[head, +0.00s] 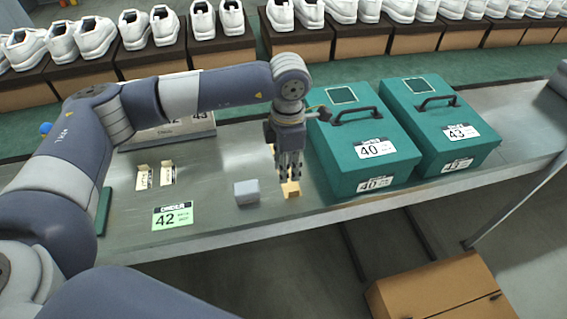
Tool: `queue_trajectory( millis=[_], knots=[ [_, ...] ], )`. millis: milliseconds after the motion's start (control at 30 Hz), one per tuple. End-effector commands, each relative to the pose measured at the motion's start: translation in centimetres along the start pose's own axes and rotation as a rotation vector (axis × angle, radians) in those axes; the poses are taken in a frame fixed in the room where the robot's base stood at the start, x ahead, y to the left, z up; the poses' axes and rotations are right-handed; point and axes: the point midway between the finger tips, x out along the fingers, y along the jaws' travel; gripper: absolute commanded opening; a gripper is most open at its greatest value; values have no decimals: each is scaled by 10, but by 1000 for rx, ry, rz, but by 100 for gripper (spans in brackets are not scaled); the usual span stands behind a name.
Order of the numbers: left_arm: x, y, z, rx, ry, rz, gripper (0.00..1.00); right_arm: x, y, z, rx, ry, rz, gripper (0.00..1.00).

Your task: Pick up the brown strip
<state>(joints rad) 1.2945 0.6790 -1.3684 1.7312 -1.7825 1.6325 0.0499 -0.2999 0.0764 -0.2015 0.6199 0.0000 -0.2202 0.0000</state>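A small tan-brown piece (292,190), which looks like the brown strip, is on the grey metal table just left of the nearer green box. My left gripper (290,177) points straight down right over it, with the fingertips at its upper part. The fingers hide some of the piece. I cannot tell whether they are closed on it or apart around it. My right gripper is not in view.
A grey block (246,192) stands just left of the gripper. Green boxes marked 40 (340,165) and 43 (430,140) stand to the right. A green-edged 42 order card (172,216) and two small cream cards (144,178) lie left. Shoes on boxes line the back.

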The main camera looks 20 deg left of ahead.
Motion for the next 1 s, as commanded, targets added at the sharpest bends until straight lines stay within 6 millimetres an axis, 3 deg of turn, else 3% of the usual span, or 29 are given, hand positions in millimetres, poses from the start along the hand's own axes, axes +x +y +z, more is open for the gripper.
queue_trajectory(
  millis=[200,433,700,1000],
  knots=[
    [35,-2,0,0,2,-5,28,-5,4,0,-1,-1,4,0],
    [52,-1,1,2,2,-6,28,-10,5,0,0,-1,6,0],
    [90,0,5,2,0,-6,28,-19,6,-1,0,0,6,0],
    [97,0,6,3,-2,-4,28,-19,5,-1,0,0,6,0]
  ],
)
